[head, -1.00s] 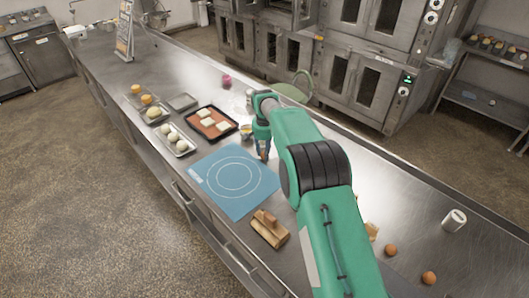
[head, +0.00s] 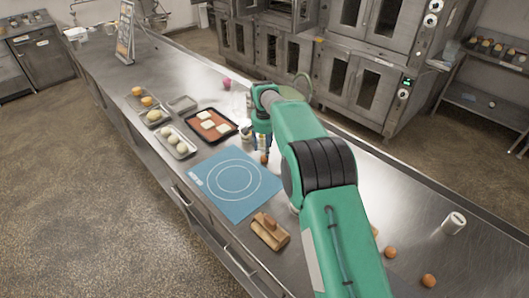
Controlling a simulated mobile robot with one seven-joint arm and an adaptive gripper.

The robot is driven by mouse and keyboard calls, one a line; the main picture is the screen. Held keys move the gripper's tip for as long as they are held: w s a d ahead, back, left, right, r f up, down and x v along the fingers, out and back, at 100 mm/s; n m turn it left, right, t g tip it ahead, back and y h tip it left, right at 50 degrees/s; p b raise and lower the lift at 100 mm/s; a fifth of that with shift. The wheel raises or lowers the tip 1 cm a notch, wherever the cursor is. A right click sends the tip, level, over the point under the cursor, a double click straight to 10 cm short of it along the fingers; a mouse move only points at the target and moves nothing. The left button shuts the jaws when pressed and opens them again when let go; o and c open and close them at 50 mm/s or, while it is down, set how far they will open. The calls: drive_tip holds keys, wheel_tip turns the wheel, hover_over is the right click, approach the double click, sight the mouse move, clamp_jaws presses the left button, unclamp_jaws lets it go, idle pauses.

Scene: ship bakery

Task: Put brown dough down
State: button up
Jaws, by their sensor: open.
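A small brown dough ball (head: 264,158) sits on the steel counter, just off the far right corner of the blue mat (head: 215,203). My gripper (head: 262,147) is just above it, fingers pointing down and open. The gap between the fingertips and the ball is too small to judge. Other brown balls lie at the right: one ball (head: 390,252) and another ball (head: 429,280). My arm hides part of the counter behind it.
A dark tray with an orange liner (head: 223,133) holds several pale squares left of my gripper. A tray of pale dough balls (head: 183,155) stands farther left. A wooden tool (head: 268,232) lies below the mat. A white cup (head: 454,222) stands at right.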

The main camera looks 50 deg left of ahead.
sight(264, 158)
wheel_tip(264, 158, up, 7)
drive_tip(key=shift+s+d+p, duration=0.25)
drive_tip(key=shift+p, duration=0.1)
drive_tip(key=shift+r, duration=0.1)
idle(0.9)
